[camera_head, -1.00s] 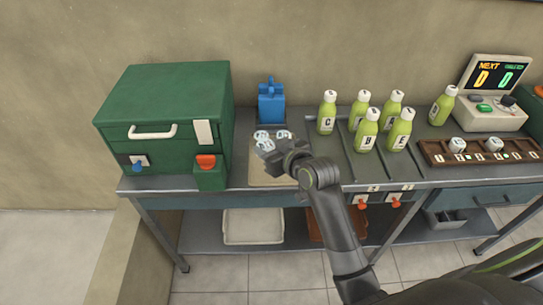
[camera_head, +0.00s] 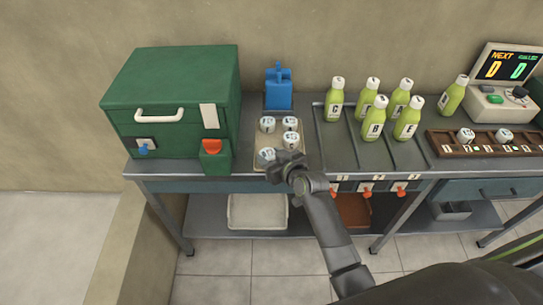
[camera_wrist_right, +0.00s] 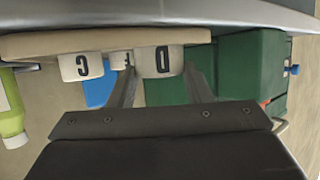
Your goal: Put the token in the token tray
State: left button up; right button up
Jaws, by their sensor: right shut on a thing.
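Several white lettered tokens sit on a small beige tray (camera_head: 259,164) on the counter. One is at the back left (camera_head: 267,124), one at the back right (camera_head: 290,123) and one at the right (camera_head: 291,139). My right gripper (camera_head: 277,158) is shut on the front token (camera_head: 266,155). In the right wrist view that token, marked D (camera_wrist_right: 160,63), is between the two fingers, with tokens marked C (camera_wrist_right: 81,66) and what looks like F (camera_wrist_right: 121,59) beside it. Whether it touches the tray is unclear. My left gripper is out of view.
A brown rack (camera_head: 478,150) at the right holds two white tokens. Several green bottles (camera_head: 374,120) stand in lanes between. A green press box (camera_head: 172,100) is at the left, a blue object (camera_head: 278,92) behind the tray. A display (camera_head: 508,66) reads NEXT D.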

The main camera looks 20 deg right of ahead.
jog(key=o, duration=1)
jog(key=shift+f, duration=0.1)
jog(key=shift+r, duration=0.25)
jog(key=shift+s, duration=0.25)
jog(key=v, duration=1.1)
jog(key=shift+s+d, duration=0.15)
jog(key=shift+s, duration=0.1)
